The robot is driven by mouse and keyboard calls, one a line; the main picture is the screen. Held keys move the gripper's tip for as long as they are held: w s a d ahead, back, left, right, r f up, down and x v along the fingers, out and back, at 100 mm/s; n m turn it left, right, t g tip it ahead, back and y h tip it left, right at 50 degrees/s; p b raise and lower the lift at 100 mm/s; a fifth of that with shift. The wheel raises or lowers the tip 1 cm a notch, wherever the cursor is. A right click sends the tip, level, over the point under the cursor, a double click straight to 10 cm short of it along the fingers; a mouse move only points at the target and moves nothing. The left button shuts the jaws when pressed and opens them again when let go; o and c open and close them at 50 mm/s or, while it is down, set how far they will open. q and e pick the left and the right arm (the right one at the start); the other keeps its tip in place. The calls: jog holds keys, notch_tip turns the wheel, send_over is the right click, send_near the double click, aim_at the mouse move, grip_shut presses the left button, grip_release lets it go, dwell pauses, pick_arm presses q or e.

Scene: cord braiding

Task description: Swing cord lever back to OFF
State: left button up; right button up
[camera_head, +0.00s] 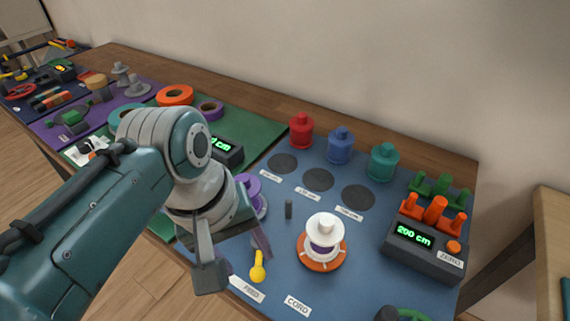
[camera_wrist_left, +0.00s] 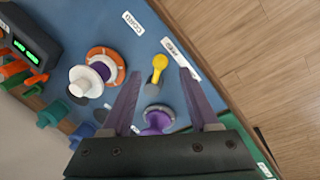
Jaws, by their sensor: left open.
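The cord lever (camera_head: 258,267) is yellow with a round knob and stands on the blue mat near the FEED label (camera_head: 250,291). In the left wrist view the lever (camera_wrist_left: 158,66) shows between the two fingertips, with a dark pivot end. My left gripper (camera_head: 237,258) is open, with its two purple-grey fingers apart and the lever near their tips. I cannot tell whether a finger touches it. No OFF marking is readable. My right gripper is not in view.
A white spool (camera_head: 325,229) on an orange disc stands right of the lever. A purple spool (camera_wrist_left: 157,121) is near the gripper. A 200 cm display box (camera_head: 424,250) stands to the right.

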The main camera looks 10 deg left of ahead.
aim_at(255, 271)
pick_arm(q)
jog(key=f, duration=0.1)
jog(key=f+b, duration=0.1)
jog(key=f, duration=0.1)
jog(key=f+b, duration=0.1)
jog(key=f, duration=0.1)
jog(key=shift+w+d+f, duration=0.1)
jog(key=shift+w+d, duration=0.2)
jog(key=shift+d, duration=0.1)
grip_shut()
